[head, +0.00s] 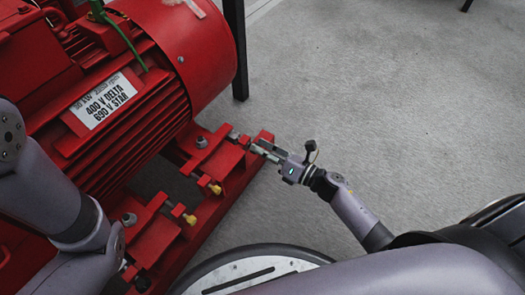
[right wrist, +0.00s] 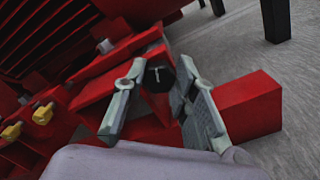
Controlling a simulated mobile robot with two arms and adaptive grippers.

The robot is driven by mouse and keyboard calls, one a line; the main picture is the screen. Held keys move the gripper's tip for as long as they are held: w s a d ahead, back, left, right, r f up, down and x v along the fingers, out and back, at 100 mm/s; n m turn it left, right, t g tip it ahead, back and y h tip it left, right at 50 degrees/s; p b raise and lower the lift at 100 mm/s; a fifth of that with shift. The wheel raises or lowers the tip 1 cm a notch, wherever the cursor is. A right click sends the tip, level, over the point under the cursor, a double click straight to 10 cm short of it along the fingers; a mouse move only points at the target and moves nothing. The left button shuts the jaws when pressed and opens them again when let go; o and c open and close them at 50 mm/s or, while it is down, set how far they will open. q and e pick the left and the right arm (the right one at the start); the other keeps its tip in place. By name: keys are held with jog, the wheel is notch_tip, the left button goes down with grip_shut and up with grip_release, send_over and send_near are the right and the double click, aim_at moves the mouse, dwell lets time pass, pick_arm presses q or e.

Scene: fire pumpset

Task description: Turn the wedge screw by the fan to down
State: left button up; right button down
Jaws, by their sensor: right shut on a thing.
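The wedge screw by the fan (right wrist: 160,76) shows in the right wrist view as a dark round head with a small pale T-shaped mark. It sits at the end of a red block on the base frame. In the head view a grey screw part (head: 235,135) shows just beyond my right fingertips. My right gripper (head: 258,148) reaches in from the right, and its two grey fingers (right wrist: 152,88) are shut on the screw head, one on each side. My left arm lies at the left edge of the head view; its gripper is not visible.
The red motor (head: 140,75) with its rounded fan end (head: 205,45) stands above the red base frame (head: 225,190). Yellow-headed screws (head: 190,219) sit along the frame. A dark post (head: 237,45) stands behind the motor. The grey floor (head: 380,90) to the right is clear.

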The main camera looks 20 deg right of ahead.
jog(key=n+b, duration=0.1)
jog(key=n, duration=0.2)
jog(key=shift+s+a+f+b, duration=0.1)
jog(key=shift+b, duration=0.2)
jog(key=shift+n, duration=0.5)
jog(key=c, duration=1.3)
grip_release()
jog(key=v, duration=1.2)
